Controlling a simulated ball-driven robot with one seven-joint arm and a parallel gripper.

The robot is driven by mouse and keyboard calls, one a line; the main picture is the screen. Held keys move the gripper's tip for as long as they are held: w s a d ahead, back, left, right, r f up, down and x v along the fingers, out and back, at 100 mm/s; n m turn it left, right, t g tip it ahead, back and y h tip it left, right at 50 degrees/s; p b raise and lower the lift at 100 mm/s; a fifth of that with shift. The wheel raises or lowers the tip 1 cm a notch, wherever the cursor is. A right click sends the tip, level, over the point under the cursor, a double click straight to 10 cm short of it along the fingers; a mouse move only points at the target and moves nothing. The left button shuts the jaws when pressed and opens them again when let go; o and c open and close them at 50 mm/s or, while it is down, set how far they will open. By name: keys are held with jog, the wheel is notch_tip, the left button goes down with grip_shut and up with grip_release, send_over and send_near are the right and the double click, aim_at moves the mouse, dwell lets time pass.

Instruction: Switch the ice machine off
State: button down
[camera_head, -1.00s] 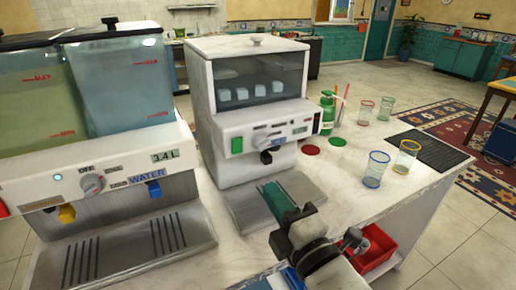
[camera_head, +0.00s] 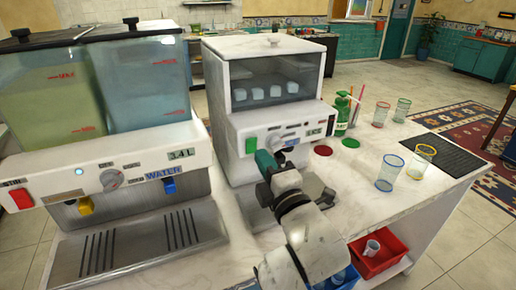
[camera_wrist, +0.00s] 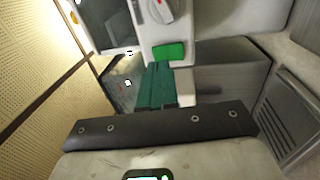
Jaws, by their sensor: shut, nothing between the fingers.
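The white ice machine (camera_head: 221,125) stands on the counter, with ice cubes behind its clear window. A green switch (camera_head: 251,145) is on the left of its front panel. In the wrist view the green switch (camera_wrist: 170,51) lies just past my fingertips, beside a dial (camera_wrist: 158,10). My gripper (camera_head: 264,160) has green fingers, shut and empty, in front of the panel, just right of and below the switch in the head view. In the wrist view my gripper (camera_wrist: 159,68) points at the panel close to the switch; I cannot tell if they touch.
A water dispenser (camera_head: 110,160) with two tanks stands to the left, with a red switch (camera_head: 21,198). Several glasses, a green bottle (camera_head: 343,112) and a black mat (camera_head: 436,153) are on the counter at right. A red bin (camera_head: 380,258) sits below the counter edge.

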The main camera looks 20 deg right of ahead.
aim_at(253, 142)
jog(key=shift+w+r, duration=0.2)
jog(key=shift+w, duration=1.6)
jog(key=shift+p, duration=0.3)
jog(key=r+p, duration=0.1)
jog(key=p, duration=0.2)
jog(key=shift+w+r+g, duration=0.1)
jog(key=shift+w+g, duration=0.1)
jog(key=shift+g, duration=0.2)
jog(key=shift+f, duration=0.4)
